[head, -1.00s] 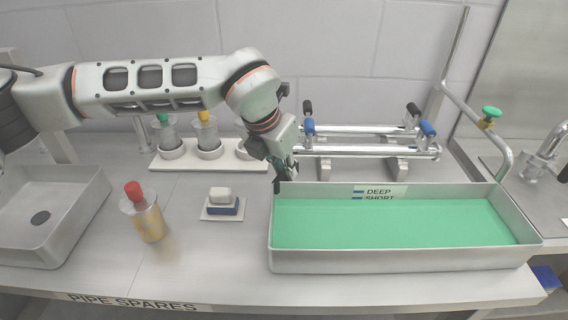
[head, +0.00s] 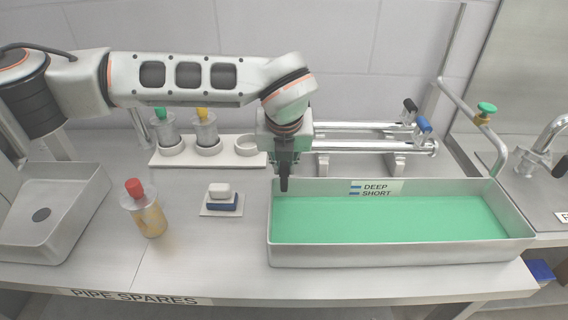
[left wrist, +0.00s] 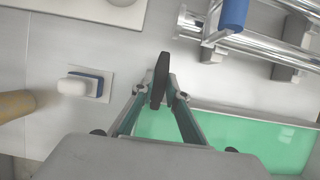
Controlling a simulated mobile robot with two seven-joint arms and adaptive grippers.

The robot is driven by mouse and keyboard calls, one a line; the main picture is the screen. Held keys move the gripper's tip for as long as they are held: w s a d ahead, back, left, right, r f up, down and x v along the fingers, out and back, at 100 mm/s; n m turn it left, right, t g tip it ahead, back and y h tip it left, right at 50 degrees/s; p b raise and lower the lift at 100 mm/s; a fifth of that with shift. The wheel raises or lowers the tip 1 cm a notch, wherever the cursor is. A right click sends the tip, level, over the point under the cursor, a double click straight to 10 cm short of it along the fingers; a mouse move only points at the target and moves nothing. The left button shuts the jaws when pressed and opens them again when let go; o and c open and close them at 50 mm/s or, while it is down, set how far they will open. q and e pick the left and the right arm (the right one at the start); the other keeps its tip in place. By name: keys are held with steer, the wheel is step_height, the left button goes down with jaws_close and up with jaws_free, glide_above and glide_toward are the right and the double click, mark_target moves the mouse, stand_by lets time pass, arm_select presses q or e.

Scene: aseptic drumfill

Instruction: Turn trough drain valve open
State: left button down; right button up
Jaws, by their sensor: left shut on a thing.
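The steel trough (head: 400,256) holds green liquid (head: 390,220) and stands at the right of the bench. My left gripper (head: 285,165) points down at the trough's left back corner. It is shut on a dark lever-like handle (head: 284,184). In the left wrist view, the handle (left wrist: 160,78) stands between the fingertips (left wrist: 168,97), beside the trough's left end. I take the handle for the drain valve's; its mounting and the valve body are hidden. My right gripper is not in view.
Two steel pipes (head: 365,147) with blue and black ends lie on a rack behind the trough. A green-knobbed tap (head: 486,110) rises at right. A red-capped bottle (head: 146,212), a small blue-and-white block (head: 221,197) and a white bottle rack (head: 215,154) stand left. The front bench is clear.

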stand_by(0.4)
arm_select(q)
steer(key=c, duration=2.3)
jaws_free()
steer(key=shift+r, duration=0.1)
steer(key=shift+s+r, duration=0.1)
steer(key=shift+r, duration=0.25)
steer(key=v, duration=1.1)
